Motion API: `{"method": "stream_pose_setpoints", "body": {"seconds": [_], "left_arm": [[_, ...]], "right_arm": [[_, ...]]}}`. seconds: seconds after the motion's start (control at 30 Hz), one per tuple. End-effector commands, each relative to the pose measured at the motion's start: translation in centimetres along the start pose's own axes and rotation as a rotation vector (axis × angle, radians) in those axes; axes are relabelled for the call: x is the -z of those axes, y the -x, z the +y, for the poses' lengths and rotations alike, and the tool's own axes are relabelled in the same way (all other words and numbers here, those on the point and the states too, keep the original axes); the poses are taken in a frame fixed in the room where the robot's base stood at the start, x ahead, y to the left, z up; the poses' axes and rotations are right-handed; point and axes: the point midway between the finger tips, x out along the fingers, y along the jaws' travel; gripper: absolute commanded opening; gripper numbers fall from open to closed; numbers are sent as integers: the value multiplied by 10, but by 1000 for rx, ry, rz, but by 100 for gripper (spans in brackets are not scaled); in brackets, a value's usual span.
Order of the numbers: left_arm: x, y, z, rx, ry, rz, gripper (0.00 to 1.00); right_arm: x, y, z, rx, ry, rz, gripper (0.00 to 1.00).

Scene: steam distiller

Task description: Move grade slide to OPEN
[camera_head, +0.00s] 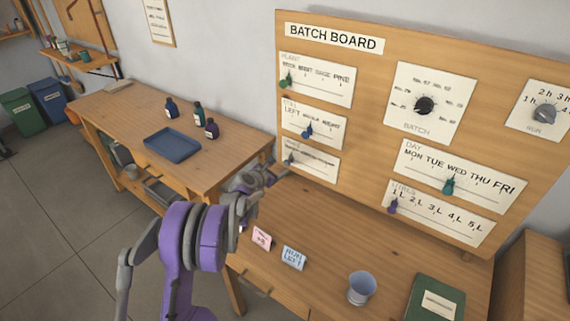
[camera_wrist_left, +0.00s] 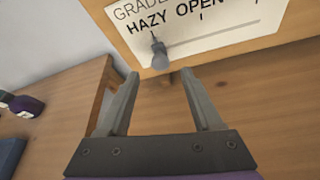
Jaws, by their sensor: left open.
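The grade slide is a small grey knob (camera_wrist_left: 159,54) on the white grade panel (camera_wrist_left: 215,32). In the left wrist view its pointer sits near the HAZY mark at the left, with OPEN printed to its right. The knob also shows in the head view (camera_head: 290,159) at the left end of the lowest left panel. My left gripper (camera_wrist_left: 168,84) is open and empty, with the knob ahead of it between the two finger lines. A gap appears between fingertips and knob. My right gripper is not in view.
Other knobs sit on the batch board (camera_head: 370,60), including a blue one (camera_head: 307,131) above. The bench below holds a pink card (camera_head: 262,238), a blue card (camera_head: 293,258), a cup (camera_head: 361,288) and a green book (camera_head: 434,299). A side table holds a blue tray (camera_head: 172,145) and bottles.

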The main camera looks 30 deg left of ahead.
Motion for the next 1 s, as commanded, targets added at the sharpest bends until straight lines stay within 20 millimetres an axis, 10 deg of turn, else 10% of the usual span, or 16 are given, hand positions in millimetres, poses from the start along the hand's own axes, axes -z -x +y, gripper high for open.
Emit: {"method": "stream_pose_setpoints", "body": {"seconds": [0.3,0.7,1.0], "left_arm": [[-1,-47,0,1,-1,0,66],[0,-54,-1,1,-3,1,66],[0,-54,-1,1,-3,1,14]], "right_arm": [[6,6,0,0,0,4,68],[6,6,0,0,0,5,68],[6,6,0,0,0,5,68]]}}
